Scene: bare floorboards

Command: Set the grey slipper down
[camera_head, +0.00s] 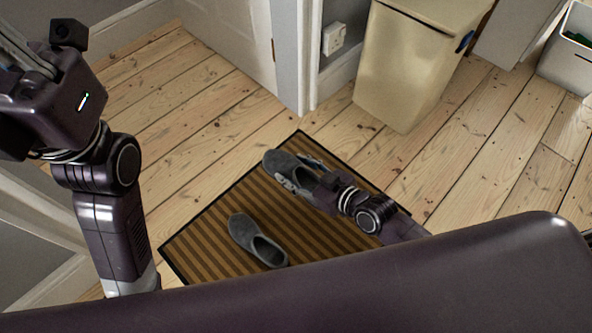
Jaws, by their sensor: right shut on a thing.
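A grey slipper (277,161) is at the far corner of the brown striped doormat (205,237), its toe toward the upper left. My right gripper (305,175) is shut on this slipper, with fingers at its sides near the opening. The gripper and wrist hide its heel part. I cannot tell whether its sole touches the mat. A second grey slipper (242,229) lies upright on the mat, nearer to me, apart from the gripper. My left gripper (48,48) is raised at the upper left, away from both slippers; its fingers do not show clearly.
A tan bin (405,65) stands on the floorboards beyond the mat. A door frame (292,60) and wall with a socket (334,38) are behind. A grey box (570,55) is at the far right. Bare floor lies left and right of the mat.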

